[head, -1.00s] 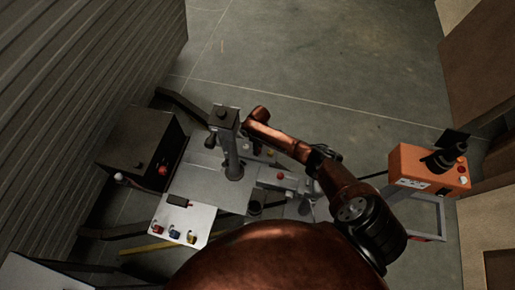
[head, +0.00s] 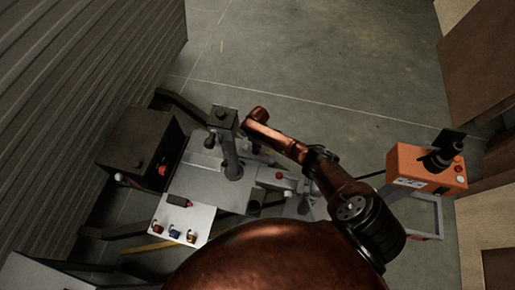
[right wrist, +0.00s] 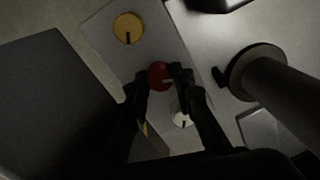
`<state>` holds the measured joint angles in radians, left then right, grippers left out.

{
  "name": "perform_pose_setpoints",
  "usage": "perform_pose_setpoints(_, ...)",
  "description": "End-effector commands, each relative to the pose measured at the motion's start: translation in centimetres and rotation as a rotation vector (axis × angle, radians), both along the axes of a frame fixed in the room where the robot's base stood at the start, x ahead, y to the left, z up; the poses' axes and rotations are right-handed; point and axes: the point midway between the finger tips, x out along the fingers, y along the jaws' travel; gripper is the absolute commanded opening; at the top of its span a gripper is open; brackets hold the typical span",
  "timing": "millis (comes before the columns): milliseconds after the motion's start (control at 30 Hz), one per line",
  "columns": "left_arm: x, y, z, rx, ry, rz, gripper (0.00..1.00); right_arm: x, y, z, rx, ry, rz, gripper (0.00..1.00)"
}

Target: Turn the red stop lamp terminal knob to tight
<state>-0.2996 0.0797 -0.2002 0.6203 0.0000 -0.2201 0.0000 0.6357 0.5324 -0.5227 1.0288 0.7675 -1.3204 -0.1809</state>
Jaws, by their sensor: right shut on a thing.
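The red knob (right wrist: 159,72) sits on a grey plate (right wrist: 96,36) in the right wrist view, between a yellow knob (right wrist: 128,27) and a white knob (right wrist: 182,119). A pale pointer mark shows on its lower right side. My right gripper (right wrist: 160,82) is shut on the red knob, one dark finger on each side, partly covering it. In the head view my copper right arm reaches in beside the grey post; its fingertips and their grasp are hidden there. I cannot read any tight mark. My left gripper is not in view.
A grey post (head: 230,158) stands close to the right arm and appears as a thick cylinder (right wrist: 278,85) in the wrist view. A black box (head: 135,143) stands left, an orange box (head: 415,166) right. Several coloured knobs (head: 174,234) sit on the front-left panel. Floor beyond is clear.

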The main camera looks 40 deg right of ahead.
Motion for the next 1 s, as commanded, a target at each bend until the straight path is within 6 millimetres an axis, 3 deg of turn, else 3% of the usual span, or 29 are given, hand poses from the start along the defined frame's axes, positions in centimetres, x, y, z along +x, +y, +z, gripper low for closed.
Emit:
perform_pose_setpoints(400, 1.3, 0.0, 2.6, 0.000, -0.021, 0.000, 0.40, -0.1, 0.1, 0.3, 0.002, 0.001, -0.351, 0.00)
perform_pose_setpoints(1000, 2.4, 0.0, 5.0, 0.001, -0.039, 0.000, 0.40, -0.2, 0.0, 0.1, 0.001, 0.003, -0.923, 0.00)
